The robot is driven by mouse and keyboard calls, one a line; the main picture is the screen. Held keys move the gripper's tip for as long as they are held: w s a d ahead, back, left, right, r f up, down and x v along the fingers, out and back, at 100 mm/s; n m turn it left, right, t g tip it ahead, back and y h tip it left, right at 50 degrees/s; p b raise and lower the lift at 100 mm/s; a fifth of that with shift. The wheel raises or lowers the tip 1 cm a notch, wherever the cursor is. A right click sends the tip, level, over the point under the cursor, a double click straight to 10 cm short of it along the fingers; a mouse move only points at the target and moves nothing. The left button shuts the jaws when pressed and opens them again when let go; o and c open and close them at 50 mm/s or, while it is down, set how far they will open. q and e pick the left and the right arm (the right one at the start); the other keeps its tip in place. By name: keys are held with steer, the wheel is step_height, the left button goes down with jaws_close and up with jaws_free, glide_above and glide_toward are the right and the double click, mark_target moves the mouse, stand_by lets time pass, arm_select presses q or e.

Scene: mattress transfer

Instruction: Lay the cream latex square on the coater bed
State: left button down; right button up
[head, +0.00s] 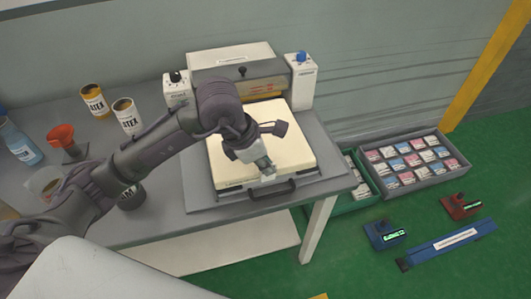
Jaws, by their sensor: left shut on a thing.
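The cream latex square (288,130) lies over the coater bed, looking flat and roughly lined up with it; my gripper hides part of its front. The coater bed (222,190) shows as a grey base with a dark handle at its front, on the grey table. My left gripper (265,172) reaches over the square from the left, pointing down at its front edge. It is shut on the square, though the exact grip point is hard to see. My right gripper is not in view.
The coater's grey housing (237,66) stands behind the bed, with knobbed posts (302,80) (178,92) on either side. Latex cans (95,101) (127,115), a red funnel (61,136) and a blue bottle (20,144) stand left. Sample trays (418,184) are on the green floor, right.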

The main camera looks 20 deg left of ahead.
arm_select(q)
steer(key=w+f, duration=0.1)
steer(key=w+a+f+p, duration=0.1)
steer(key=w, duration=0.1)
steer(key=w+f, duration=0.1)
steer(key=w, duration=0.1)
steer(key=shift+w+a, duration=0.15)
steer(key=shift+a, duration=0.1)
steer(key=shift+w+a+f, duration=0.15)
steer(key=shift+w+f, duration=0.35)
steer(key=shift+w, duration=0.1)
step_height(320, 180, down, 3)
steer(key=shift+s+f+p, duration=0.1)
steer(key=shift+p, duration=0.85)
steer(key=shift+f, duration=0.4)
steer(key=c, duration=1.7)
jaws_free()
steer(key=shift+f, duration=0.1)
steer(key=shift+c, duration=0.2)
steer(key=o, duration=0.5)
steer(key=shift+c, duration=0.2)
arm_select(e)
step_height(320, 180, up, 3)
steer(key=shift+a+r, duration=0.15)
